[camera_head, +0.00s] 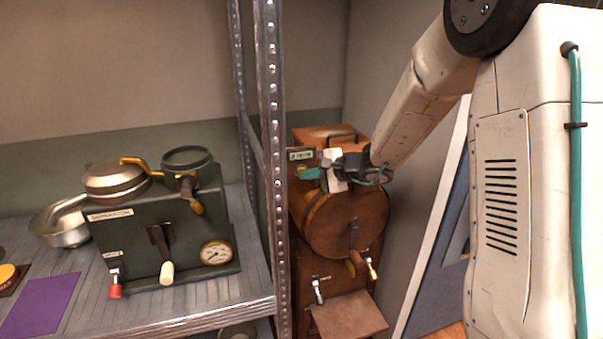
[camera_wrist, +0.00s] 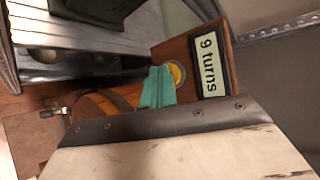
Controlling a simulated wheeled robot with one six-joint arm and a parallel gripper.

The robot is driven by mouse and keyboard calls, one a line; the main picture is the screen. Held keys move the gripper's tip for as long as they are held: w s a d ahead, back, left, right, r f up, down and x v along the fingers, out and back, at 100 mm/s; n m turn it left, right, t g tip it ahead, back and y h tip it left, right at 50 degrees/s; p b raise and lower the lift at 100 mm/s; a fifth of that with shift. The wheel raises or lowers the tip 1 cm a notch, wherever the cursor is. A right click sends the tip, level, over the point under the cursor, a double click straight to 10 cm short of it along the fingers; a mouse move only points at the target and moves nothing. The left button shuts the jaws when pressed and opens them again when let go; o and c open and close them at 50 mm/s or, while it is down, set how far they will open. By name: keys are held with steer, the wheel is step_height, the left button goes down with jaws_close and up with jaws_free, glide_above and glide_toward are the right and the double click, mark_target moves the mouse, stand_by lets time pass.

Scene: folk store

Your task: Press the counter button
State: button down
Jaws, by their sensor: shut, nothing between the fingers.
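The counter is a wooden plate with a pale display (camera_head: 301,155) and a round yellow button below it. In the wrist view the display (camera_wrist: 210,65) reads "9 turns", and the yellow button (camera_wrist: 178,72) sits beside it. My gripper (camera_head: 306,174) is shut and empty, with its teal fingertips at the button. In the wrist view the teal fingers (camera_wrist: 157,80) overlap the button's left edge. I cannot tell whether they touch it. The fingers partly hide the button in both views.
The counter is on a brown wooden drum machine (camera_head: 345,222) with taps and a small shelf. A metal shelf post (camera_head: 272,150) stands close on its left. The shelf holds a dark green machine (camera_head: 140,240), a purple sheet (camera_head: 40,306) and another yellow button (camera_head: 8,273).

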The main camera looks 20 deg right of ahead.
steer(key=shift+w, duration=0.15)
stand_by(0.4)
steer(key=shift+s, duration=0.85)
steer(key=shift+s, duration=0.1)
steer(key=s, duration=0.4)
steer(key=shift+s, duration=0.4)
